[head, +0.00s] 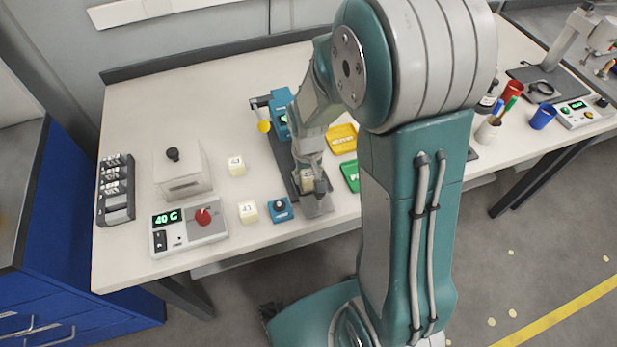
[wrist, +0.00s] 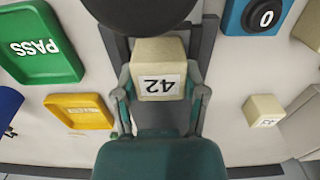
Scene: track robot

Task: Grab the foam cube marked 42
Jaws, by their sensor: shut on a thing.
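The foam cube marked 42 (wrist: 158,75) is cream, with its label upside down in the wrist view. My gripper (wrist: 160,95) has a finger on each side of the cube and is shut on it. In the head view my gripper (head: 312,190) is over the grey base of a teal device, near the bench's front edge; the cube is mostly hidden there. I cannot tell whether the cube touches the base.
Two other cream cubes stand on the bench (head: 130,225), one farther back (head: 237,166) and one nearer (head: 248,211). Yellow (head: 343,139) and green (head: 351,176) trays lie on the right.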

